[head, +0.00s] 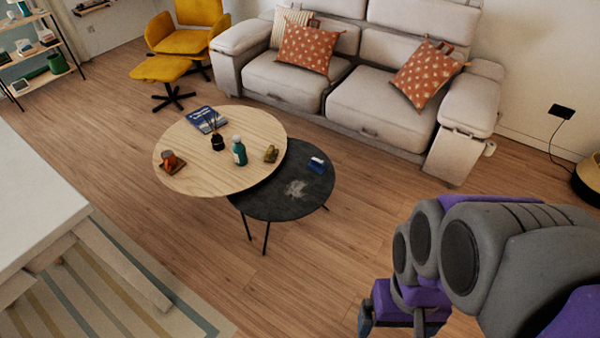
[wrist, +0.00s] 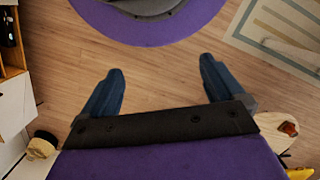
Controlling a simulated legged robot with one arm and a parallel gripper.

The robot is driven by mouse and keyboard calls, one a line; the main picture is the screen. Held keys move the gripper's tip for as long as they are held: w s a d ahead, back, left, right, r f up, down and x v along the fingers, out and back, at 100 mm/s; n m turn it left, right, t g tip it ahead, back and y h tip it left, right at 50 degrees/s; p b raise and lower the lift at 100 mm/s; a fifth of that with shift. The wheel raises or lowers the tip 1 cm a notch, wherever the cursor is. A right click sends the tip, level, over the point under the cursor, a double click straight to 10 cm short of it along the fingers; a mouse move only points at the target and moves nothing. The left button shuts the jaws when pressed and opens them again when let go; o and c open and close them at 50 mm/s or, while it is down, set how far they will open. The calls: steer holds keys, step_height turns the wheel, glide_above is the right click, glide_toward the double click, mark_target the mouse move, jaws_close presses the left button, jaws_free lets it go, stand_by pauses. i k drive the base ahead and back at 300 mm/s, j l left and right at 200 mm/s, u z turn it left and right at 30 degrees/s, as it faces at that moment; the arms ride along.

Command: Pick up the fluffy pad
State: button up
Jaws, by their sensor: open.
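I cannot tell for sure which thing is the fluffy pad. A small blue-and-white object (head: 317,163) lies near the far edge of the low dark round table (head: 262,207) in the head view. A pale grey ragged patch (head: 296,188) shows on the same tabletop; whether it is a pad or a mark is unclear. My gripper (wrist: 161,64) is open and empty in the wrist view, with bare floor between its two blue fingers. In the head view my arm is at the lower right, apart from the tables.
A light wooden round table (head: 205,180) overlaps the dark one, holding a teal bottle (head: 239,151), a book (head: 205,119) and small items. A grey sofa (head: 370,100) stands behind. A white table (head: 30,200) is at left. Floor right of the tables is clear.

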mark_target(316, 164)
steer(key=i+u, duration=0.1)
steer(key=u, duration=0.3)
steer(key=i+l+u, duration=0.1)
steer(key=u, duration=0.3)
steer(key=l+u, duration=0.2)
steer(key=u, duration=0.2)
steer(key=i+l+u, duration=0.15)
steer(key=l, duration=0.3)
steer(key=i+l+u, duration=0.15)
steer(key=l, duration=0.35)
steer(key=i+l+u, duration=0.15)
steer(key=l, duration=0.35)
steer(key=i+l+u, duration=0.15)
steer(key=l, duration=0.35)
steer(key=l+u, duration=0.15)
steer(key=l, duration=0.35)
steer(key=i+l, duration=0.1)
steer(key=l, duration=0.6)
